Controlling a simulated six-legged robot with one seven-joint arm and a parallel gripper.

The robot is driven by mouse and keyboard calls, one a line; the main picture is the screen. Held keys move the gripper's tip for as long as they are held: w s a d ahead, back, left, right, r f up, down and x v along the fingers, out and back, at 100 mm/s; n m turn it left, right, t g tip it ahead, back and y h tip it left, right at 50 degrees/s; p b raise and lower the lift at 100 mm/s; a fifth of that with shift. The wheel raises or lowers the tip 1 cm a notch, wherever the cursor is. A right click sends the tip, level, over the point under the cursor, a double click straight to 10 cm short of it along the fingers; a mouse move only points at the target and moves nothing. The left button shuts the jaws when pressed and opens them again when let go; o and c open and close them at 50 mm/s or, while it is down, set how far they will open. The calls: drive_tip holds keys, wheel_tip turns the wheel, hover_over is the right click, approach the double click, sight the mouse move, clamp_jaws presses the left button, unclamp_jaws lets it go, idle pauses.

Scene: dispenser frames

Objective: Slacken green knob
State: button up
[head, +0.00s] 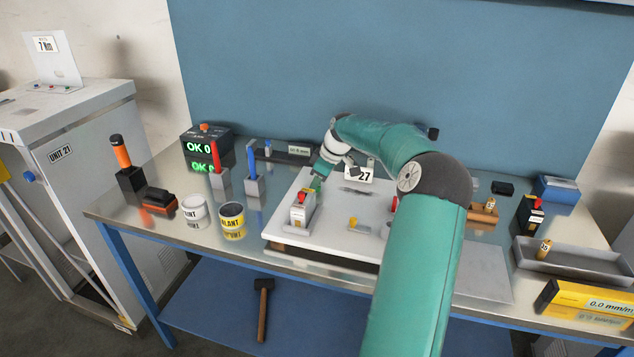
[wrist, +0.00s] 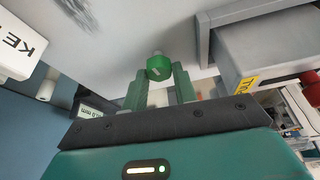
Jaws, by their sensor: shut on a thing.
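The green knob (wrist: 159,67) shows in the wrist view as a round end with a pale slot mark, beside the pale plate. My gripper (wrist: 159,74) has one green finger on each side of it and is shut on it. In the head view my gripper (head: 320,176) is low over the left part of the white plate (head: 335,248), just behind a grey unit (head: 302,212) with a red and yellow top. The knob cannot be made out clearly there; my gripper and the unit crowd that spot.
A grey tray (head: 570,262) lies at right. The plate's front is mostly clear.

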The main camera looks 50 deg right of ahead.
drive_tip(key=shift+m, duration=0.3)
drive_tip(key=m+h, duration=0.2)
drive_tip(key=m, duration=0.2)
drive_tip(key=shift+a+r, duration=0.1)
drive_tip(key=shift+a, duration=0.05)
drive_tip(key=m+h, duration=0.1)
drive_tip(key=m, duration=0.1)
drive_tip(key=m+h, duration=0.1)
drive_tip(key=m, duration=0.2)
drive_tip(key=shift+w+a+m, duration=0.1)
drive_tip(key=shift+m, duration=0.2)
drive_tip(key=m+g+h, duration=0.1)
drive_tip(key=m, duration=0.3)
drive_tip(key=shift+w, duration=0.1)
drive_tip(key=m+g, duration=0.1)
drive_tip(key=m, duration=0.2)
drive_tip(key=m+g+h, duration=0.1)
drive_tip(key=m, duration=0.1)
drive_tip(key=shift+m, duration=0.4)
drive_tip(key=o, duration=1)
